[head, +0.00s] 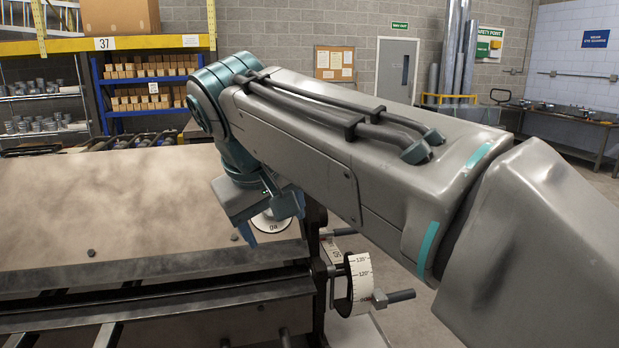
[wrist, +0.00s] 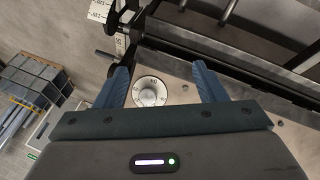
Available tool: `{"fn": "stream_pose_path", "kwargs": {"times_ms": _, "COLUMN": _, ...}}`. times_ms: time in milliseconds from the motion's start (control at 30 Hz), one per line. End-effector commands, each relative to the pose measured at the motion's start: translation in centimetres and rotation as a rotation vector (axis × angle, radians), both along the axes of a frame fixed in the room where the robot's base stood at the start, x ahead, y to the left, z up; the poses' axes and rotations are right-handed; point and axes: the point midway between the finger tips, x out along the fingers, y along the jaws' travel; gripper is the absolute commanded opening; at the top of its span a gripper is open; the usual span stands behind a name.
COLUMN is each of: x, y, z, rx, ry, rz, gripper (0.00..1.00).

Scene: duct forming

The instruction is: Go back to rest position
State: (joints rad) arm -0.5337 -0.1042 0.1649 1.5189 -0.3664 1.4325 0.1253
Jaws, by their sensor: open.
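My gripper (head: 272,222) is at the right end of the sheet-bending machine (head: 110,205), with its fingers pointing down. In the wrist view my gripper (wrist: 161,70) has its two blue fingers wide apart with nothing held between them. A round white dial with a dark scale (wrist: 150,92) shows between the fingers in that view. In the head view the dial (head: 268,224) is partly hidden behind my gripper. I cannot tell whether the fingers touch it. My arm stretches across the right half of the head view.
A white angle drum marked 135° and 120° (head: 358,282) and a dark handle (head: 401,296) stick out at the machine's right end. Shelves with boxes (head: 150,87) stand behind at left. A workbench (head: 575,128) is at far right. Open floor lies right of the machine.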

Motion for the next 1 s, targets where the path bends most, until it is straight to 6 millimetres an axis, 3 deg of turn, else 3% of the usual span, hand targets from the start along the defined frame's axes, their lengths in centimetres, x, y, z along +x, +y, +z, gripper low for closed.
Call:
{"fn": "stream_pose_path", "kwargs": {"times_ms": 267, "x": -0.7, "y": -6.4, "z": -5.6, "rx": 0.039, "ry": 0.060, "rz": -0.104, "gripper": 0.64}}
{"fn": "stream_pose_path", "kwargs": {"times_ms": 467, "x": -3.5, "y": -12.9, "z": -12.5, "rx": 0.120, "ry": 0.120, "rz": -0.243, "gripper": 0.64}}
{"fn": "stream_pose_path", "kwargs": {"times_ms": 600, "x": -6.5, "y": -16.6, "z": -17.5, "rx": 0.194, "ry": 0.148, "rz": -0.351, "gripper": 0.64}}
{"fn": "stream_pose_path", "kwargs": {"times_ms": 800, "x": -10.3, "y": -19.4, "z": -22.7, "rx": 0.278, "ry": 0.166, "rz": -0.473, "gripper": 0.64}}
{"fn": "stream_pose_path", "kwargs": {"times_ms": 1000, "x": -11.8, "y": -20.2, "z": -24.6, "rx": 0.310, "ry": 0.170, "rz": -0.517, "gripper": 0.64}}
